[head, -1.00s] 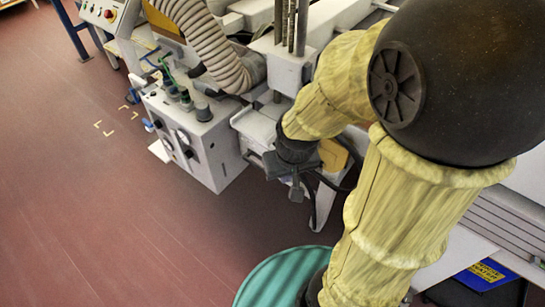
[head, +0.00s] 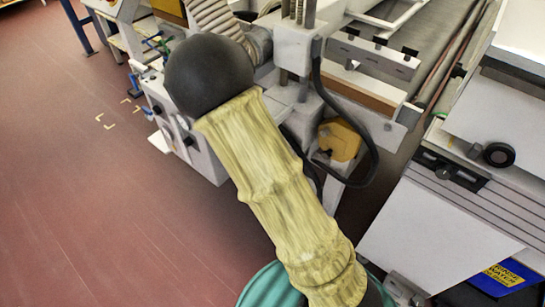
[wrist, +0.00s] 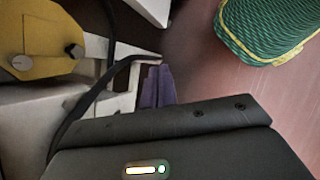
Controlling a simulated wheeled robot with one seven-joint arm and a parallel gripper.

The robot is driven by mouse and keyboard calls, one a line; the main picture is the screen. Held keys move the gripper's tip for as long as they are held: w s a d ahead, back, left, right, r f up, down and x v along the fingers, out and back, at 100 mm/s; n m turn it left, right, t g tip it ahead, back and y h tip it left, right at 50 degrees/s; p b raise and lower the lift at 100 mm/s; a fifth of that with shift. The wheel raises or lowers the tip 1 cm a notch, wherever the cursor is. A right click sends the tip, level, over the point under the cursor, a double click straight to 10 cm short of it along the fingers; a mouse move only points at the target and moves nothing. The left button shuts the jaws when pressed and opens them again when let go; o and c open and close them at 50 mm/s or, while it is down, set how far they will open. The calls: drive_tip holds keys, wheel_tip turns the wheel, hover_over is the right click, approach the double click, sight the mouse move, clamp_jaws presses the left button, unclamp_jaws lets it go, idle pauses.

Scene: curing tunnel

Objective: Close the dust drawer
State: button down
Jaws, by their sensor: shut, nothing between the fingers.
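I cannot make out the dust drawer with certainty in either current view. My arm covers part of the pale machine (head: 300,112) in the head view, and the drawer may be behind it. My gripper (wrist: 158,88) shows in the wrist view with its two dark fingers together and nothing between them. A pale machine part (wrist: 118,50) lies just left of the fingers; I cannot tell whether they touch. In the head view the gripper is hidden behind my arm.
A yellow housing (head: 340,140) with a black cable (head: 372,150) sits on the machine; the housing also shows in the wrist view (wrist: 40,40). A grey control box (head: 205,160) stands behind my arm. The red floor (head: 110,220) is clear at left.

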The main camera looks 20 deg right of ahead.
drive_tip(key=w+a+f+n+t+h+b, duration=0.3)
drive_tip(key=w+a+f+n+t, duration=0.1)
drive_tip(key=w+n+t, duration=0.2)
drive_tip(key=w+a+f+n+t+h+b, duration=0.4)
drive_tip(key=w+a+n+t, duration=0.1)
drive_tip(key=w+n, duration=0.2)
drive_tip(key=shift+a+n+t+b, duration=0.15)
drive_tip(key=shift+n+t+b, duration=0.2)
drive_tip(key=shift+n, duration=0.35)
drive_tip(key=b+x, duration=0.1)
drive_tip(key=x, duration=0.6)
drive_tip(key=b+x, duration=0.1)
drive_tip(key=x, duration=0.6)
drive_tip(key=shift+s+r+b, duration=0.1)
drive_tip(key=shift+r+b, duration=0.05)
drive_tip(key=shift+b, duration=0.25)
